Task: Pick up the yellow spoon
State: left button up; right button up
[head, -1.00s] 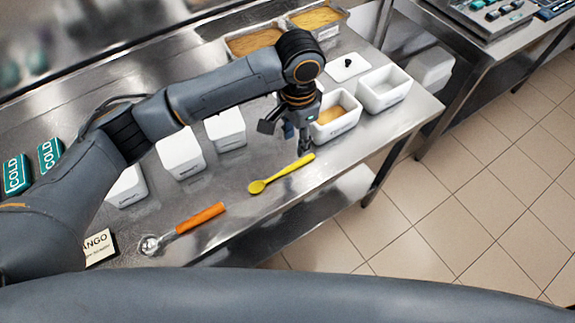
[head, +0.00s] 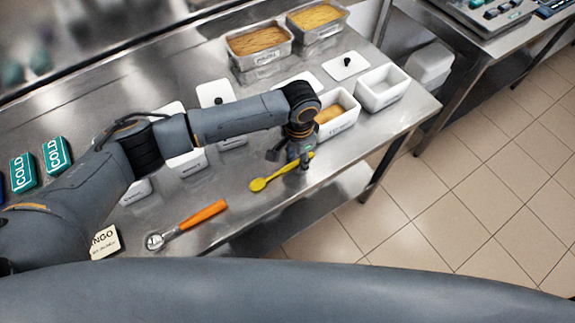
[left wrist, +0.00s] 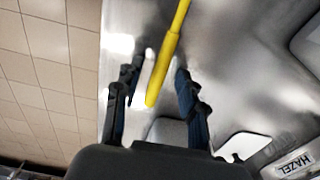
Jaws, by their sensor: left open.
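The yellow spoon (head: 268,182) lies on the steel table near its front edge, with its bowl to the left and its handle to the right. My left gripper (head: 300,162) is over the handle end and points down. In the left wrist view the spoon's handle (left wrist: 165,60) runs between the two open fingers of my left gripper (left wrist: 157,82). The fingers stand to either side of the handle, and I cannot tell how high above the table they are. My right gripper is not in view.
An orange-handled scoop (head: 200,217) lies to the left on the table. A white tub with orange contents (head: 337,122) stands close behind the gripper, beside an empty white tub (head: 382,88). Metal pans (head: 260,47) stand at the back. The table's front edge is close.

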pick_arm(q)
grip_shut()
jog(key=shift+r, duration=0.15)
